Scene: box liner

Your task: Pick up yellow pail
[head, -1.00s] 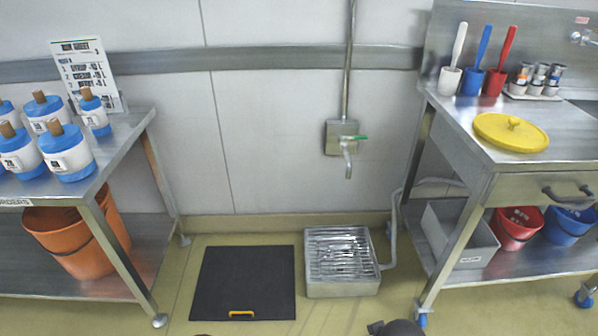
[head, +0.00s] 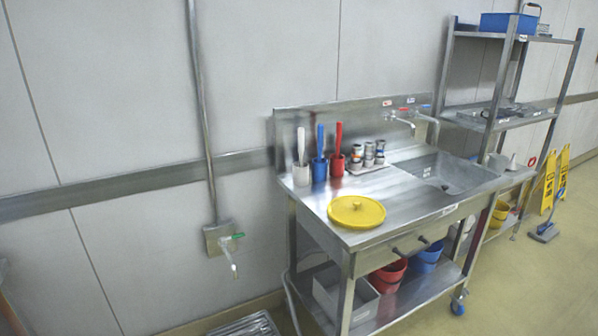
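A yellow pail (head: 499,213) stands low at the right, by the foot of the metal rack and beyond the sink table; it is small in view and partly hidden by the rack and table. A round yellow lid (head: 356,211) with a knob lies flat on the left part of the sink table. Neither of my grippers is in view.
The steel sink table (head: 320,206) has a basin, taps, and tools in white, blue and red cups. Red (head: 387,276) and blue (head: 426,258) pails sit on its lower shelf. Yellow floor signs (head: 555,180) stand at right. The floor at front right is clear.

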